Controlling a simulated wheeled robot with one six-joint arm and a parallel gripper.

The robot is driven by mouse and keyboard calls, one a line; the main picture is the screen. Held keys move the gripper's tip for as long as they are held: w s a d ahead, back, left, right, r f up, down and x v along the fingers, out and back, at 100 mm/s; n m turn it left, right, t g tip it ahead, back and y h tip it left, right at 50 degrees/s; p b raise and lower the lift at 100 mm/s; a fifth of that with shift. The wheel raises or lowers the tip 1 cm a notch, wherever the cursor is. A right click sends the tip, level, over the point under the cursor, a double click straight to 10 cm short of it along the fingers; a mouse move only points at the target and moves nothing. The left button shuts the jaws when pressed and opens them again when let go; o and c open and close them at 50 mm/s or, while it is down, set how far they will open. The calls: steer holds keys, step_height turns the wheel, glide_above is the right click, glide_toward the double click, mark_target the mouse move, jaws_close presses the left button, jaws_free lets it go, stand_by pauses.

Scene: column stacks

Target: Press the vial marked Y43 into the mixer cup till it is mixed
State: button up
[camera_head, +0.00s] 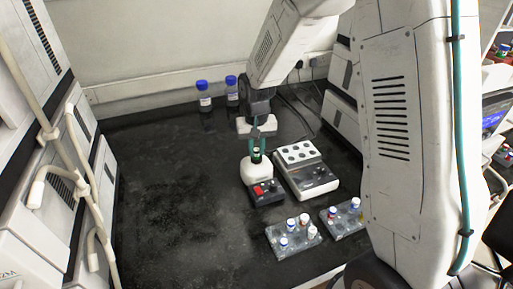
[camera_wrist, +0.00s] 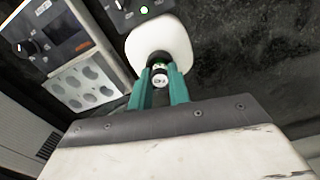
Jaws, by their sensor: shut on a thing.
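The mixer (camera_head: 255,172) has a white rounded head on a dark base, and its head also shows in the wrist view (camera_wrist: 143,42). My gripper (camera_head: 256,138) is above the mixer head, its teal fingers pointing down. In the wrist view my gripper (camera_wrist: 160,88) is shut on a vial (camera_wrist: 160,80) whose white cap carries small print that looks like Y43. The vial stands at the dark mixer cup (camera_wrist: 157,57) on top of the head. Its lower end is hidden, so I cannot tell how hard it presses. A round green light (camera_wrist: 144,9) shows on the mixer's panel.
A grey block device with several wells (camera_head: 305,170) stands just right of the mixer. Two racks with capped vials, the left (camera_head: 290,244) and right (camera_head: 340,222), stand in front. Two blue-capped bottles (camera_head: 204,92) stand at the back. The bench's left side is clear.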

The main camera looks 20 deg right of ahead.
steer(key=shift+r, duration=3.05)
